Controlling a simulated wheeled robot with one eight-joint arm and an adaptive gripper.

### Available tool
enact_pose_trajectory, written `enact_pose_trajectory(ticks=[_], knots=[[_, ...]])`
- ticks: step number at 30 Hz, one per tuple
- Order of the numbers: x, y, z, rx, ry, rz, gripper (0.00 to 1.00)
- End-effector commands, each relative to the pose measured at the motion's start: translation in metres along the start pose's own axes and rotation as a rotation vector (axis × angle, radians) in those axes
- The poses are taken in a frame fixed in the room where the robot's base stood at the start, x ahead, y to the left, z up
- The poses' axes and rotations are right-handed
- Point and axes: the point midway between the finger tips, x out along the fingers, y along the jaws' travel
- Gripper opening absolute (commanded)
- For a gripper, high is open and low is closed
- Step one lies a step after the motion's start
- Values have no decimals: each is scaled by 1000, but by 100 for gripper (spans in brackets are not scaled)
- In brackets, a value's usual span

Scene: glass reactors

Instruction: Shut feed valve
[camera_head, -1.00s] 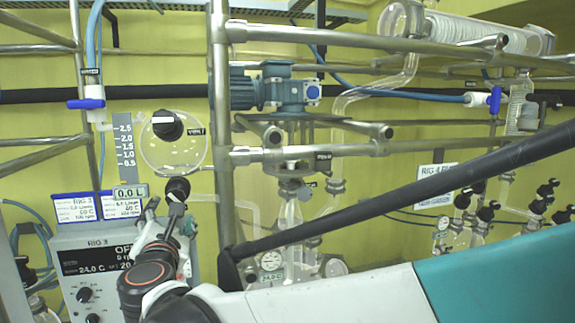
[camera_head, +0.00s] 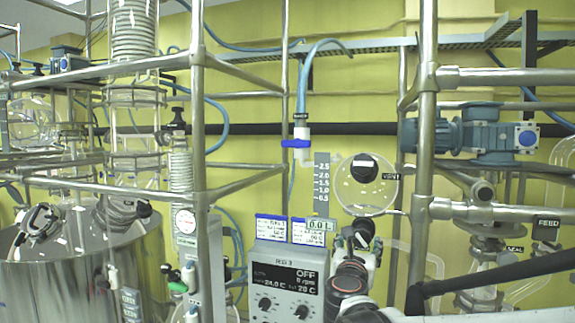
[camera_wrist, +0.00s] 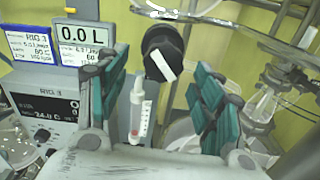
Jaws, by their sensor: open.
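A black round valve knob (camera_wrist: 163,52) with a white pointer bar shows in the wrist view, the bar tilted. It lies ahead of my gripper (camera_wrist: 160,95), whose teal-padded fingers are open on either side and apart from it. In the head view my gripper (camera_head: 354,243) is just at the dark knob (camera_head: 364,230) below the round glass vessel (camera_head: 366,188); its fingers partly hide it. No label shows on this knob. A FEED label (camera_head: 546,228) hangs at the right of the head view, and I cannot tell which valve it marks.
A VENT knob (camera_head: 365,168) sits on the vessel. The Rig 3 control box (camera_head: 287,280) reads OFF, and a display (camera_head: 317,224) reads 0.0 L. A steel upright (camera_head: 424,150) and a blue motor (camera_head: 470,133) stand right of the gripper. A small white tube (camera_wrist: 137,118) shows between the fingers.

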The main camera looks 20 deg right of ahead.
Motion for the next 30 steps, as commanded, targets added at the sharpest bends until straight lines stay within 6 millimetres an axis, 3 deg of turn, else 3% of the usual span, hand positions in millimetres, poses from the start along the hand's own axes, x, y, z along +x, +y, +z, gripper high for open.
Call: enact_pose_trajectory(ticks=[13,25,30], knots=[[48,-2,0,1,1,6,61],[54,-2,-1,1,1,7,61],[54,-1,-1,1,1,7,23]])
